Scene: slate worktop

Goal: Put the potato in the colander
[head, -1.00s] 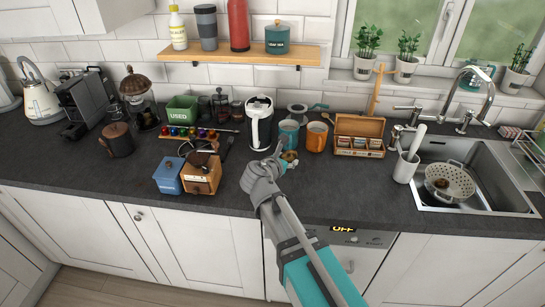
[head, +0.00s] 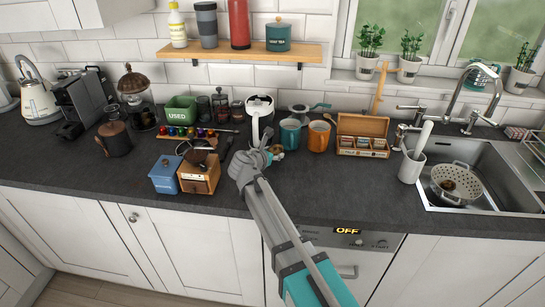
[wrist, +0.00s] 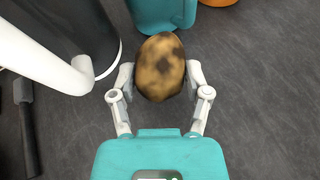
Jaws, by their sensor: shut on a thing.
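The potato (wrist: 160,67) is yellow-brown with dark patches. In the wrist view it sits between the two fingers of my gripper (wrist: 160,78), which is shut on it. In the head view my gripper (head: 264,157) is over the worktop in front of the mugs, and only a small part of the potato (head: 278,149) shows past it. I cannot tell whether the potato touches the worktop. The white colander (head: 463,179) stands in the sink at the right, well away from my gripper. A small brown thing shows inside it, too small to name.
A blue mug (head: 290,135) and an orange mug (head: 318,137) stand just behind the potato. A white-handled black kettle (wrist: 85,30) is close at its left.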

